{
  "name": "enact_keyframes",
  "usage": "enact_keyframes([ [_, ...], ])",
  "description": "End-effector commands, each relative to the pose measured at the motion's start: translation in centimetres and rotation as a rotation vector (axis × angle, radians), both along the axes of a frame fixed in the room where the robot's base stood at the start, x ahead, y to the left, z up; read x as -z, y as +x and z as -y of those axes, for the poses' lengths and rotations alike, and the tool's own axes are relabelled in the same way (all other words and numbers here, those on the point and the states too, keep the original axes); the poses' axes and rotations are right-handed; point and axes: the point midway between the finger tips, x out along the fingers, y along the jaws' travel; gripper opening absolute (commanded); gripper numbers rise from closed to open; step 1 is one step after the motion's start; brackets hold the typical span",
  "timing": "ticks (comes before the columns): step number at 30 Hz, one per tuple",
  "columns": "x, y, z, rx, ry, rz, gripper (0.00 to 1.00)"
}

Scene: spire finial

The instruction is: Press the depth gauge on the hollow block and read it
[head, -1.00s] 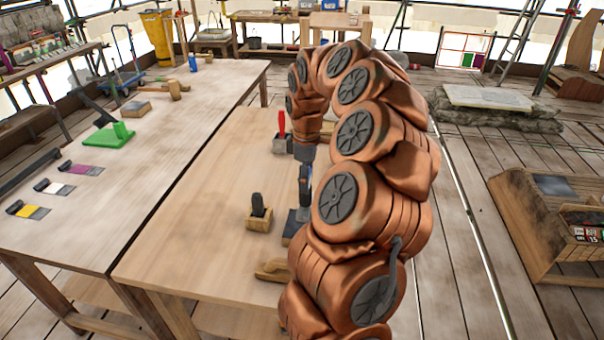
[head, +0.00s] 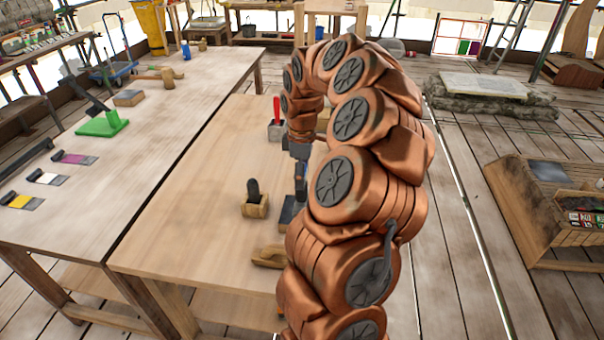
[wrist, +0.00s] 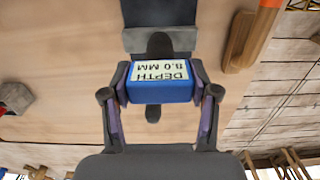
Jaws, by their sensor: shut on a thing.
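My gripper (wrist: 157,92) is shut on the blue depth gauge (wrist: 160,96). The gauge's white label appears upside down and carries the word DEPTH and a figure that looks like 8.0 MM. Dark rounded parts show above and below the gauge body. A dark grey block (wrist: 160,39), likely the hollow block, lies just beyond the gauge in the wrist view. In the head view the block (head: 289,212) sits on the near table, under my gripper (head: 300,180) and partly hidden by my arm. Whether the gauge touches it I cannot tell.
On the near table (head: 190,210) are a wooden block with a black tool (head: 255,206), a wooden float (head: 269,257) and a red-handled tool in a grey block (head: 276,129). Scrapers and a green tool (head: 102,123) lie on the left table. A wooden box (head: 545,215) stands on the right.

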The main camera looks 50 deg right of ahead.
Motion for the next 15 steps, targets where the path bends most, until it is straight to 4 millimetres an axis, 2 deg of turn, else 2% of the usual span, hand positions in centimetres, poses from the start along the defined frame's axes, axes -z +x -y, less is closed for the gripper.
enact_keyframes([
  [15, 1.2, 0.0, 0.0, 0.000, 0.000, 0.000, 0.18],
])
